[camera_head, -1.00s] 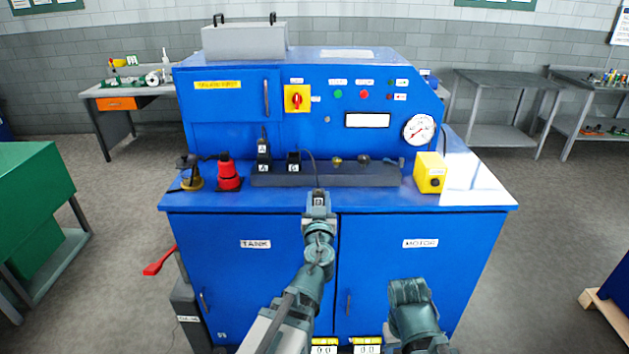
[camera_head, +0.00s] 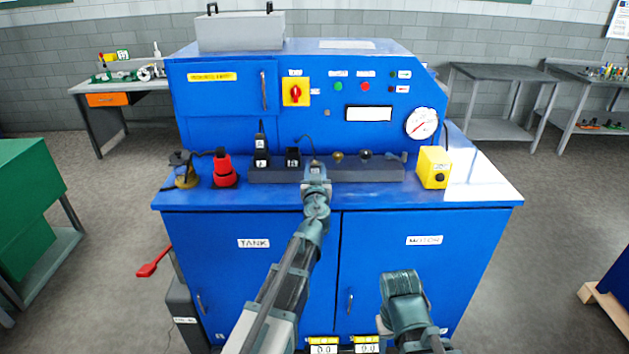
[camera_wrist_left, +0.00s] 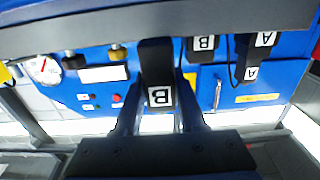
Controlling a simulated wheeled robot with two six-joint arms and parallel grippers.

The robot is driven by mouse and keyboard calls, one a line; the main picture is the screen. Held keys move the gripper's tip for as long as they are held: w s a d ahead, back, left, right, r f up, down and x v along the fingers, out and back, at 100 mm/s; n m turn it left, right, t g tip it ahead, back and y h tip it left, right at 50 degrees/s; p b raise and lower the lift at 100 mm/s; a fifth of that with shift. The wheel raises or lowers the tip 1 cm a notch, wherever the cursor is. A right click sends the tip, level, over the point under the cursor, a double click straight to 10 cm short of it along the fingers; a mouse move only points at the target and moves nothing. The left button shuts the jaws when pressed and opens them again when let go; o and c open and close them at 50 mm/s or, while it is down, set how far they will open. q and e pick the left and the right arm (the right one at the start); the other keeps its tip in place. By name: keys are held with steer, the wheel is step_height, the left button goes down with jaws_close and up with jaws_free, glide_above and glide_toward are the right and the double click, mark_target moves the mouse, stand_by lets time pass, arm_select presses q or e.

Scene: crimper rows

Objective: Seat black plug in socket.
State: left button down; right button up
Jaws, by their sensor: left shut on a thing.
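My left gripper (camera_head: 315,178) is shut on the black plug (camera_wrist_left: 157,65), which carries a white B label in the left wrist view. A cable rises from the plug in the head view. In the head view the gripper overlaps the grey rail on the blue bench; I cannot tell whether the plug touches it. The black socket B (camera_head: 293,158) stands on the rail, just left of the gripper. It also shows in the left wrist view (camera_wrist_left: 202,46), to the right of the plug. Of my right arm only links show; its fingers are not visible.
Black unit A (camera_head: 262,158) stands left of socket B, with a tall black piece on top. Brass and dark knobs (camera_head: 338,157) sit right of the gripper. A red part (camera_head: 225,172) stands left, a yellow box (camera_head: 433,167) right. The bench front strip is clear.

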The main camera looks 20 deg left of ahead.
arm_select(q)
steer(key=shift+f+b, duration=1.3)
steer(key=shift+f, duration=0.3)
steer(key=shift+f, duration=0.2)
steer(key=c, duration=0.5)
jaws_free()
steer(key=shift+r, duration=0.1)
steer(key=shift+r, duration=0.1)
steer(key=v, duration=1.2)
